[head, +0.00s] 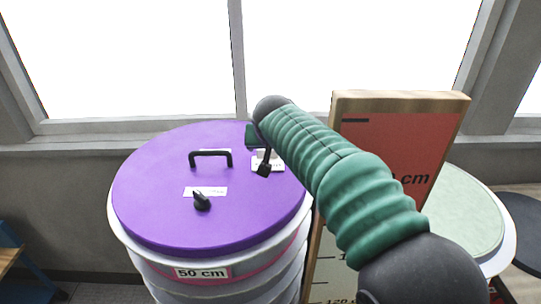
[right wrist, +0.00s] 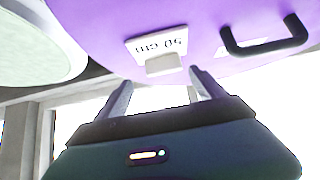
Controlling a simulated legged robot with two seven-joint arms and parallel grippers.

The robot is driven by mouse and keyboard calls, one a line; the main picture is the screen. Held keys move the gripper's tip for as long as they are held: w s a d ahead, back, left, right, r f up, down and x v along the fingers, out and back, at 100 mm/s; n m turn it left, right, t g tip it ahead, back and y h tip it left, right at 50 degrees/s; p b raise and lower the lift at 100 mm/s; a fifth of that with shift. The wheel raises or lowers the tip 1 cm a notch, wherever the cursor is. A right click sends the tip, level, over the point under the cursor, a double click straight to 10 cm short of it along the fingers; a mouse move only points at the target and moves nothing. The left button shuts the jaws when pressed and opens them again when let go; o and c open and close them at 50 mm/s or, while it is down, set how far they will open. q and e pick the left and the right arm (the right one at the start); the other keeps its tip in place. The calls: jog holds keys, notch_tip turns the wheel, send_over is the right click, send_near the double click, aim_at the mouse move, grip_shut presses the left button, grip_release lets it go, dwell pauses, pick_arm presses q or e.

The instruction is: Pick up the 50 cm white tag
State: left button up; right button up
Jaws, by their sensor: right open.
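A white tag (head: 275,166) lies on the purple lid (head: 150,215) near its right edge, partly hidden by my right gripper in the head view. In the right wrist view the tag (right wrist: 150,43) shows upside-down print ending in "cm"; its first digit is hard to read. A small pale block (right wrist: 163,64) stands on the tag. My right gripper (right wrist: 160,77) is open and empty. Its two fingers point at the tag, one to each side of the block, with the tips seemingly just short of it. The right gripper (head: 264,165) is small and dark in the head view. My left gripper is not in view.
The lid has a black handle (head: 210,154), a black knob (head: 201,201) and another white label (head: 215,191). The drum below bears a "50 cm" label (head: 202,273). A wood-edged red board (head: 385,140) stands to the right, with a pale green round top (head: 462,215) beyond.

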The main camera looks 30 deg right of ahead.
jog(key=w+f+p, duration=0.2)
jog(key=shift+w+d+f, duration=0.2)
jog(key=shift+f, duration=0.15)
jog(key=shift+w+a+f, duration=0.2)
jog(key=shift+w+f, duration=0.1)
jog(key=shift+w, duration=0.1)
jog(key=shift+s+d, duration=0.3)
jog(key=shift+d, duration=0.25)
jog(key=c, duration=1)
jog(key=shift+w+a, duration=0.1)
jog(key=c, duration=0.4)
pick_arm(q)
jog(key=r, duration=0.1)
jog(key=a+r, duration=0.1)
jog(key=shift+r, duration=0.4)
pick_arm(e)
jog(key=shift+a, duration=0.2)
jog(key=shift+c, duration=0.2)
jog(key=shift+r, duration=0.1)
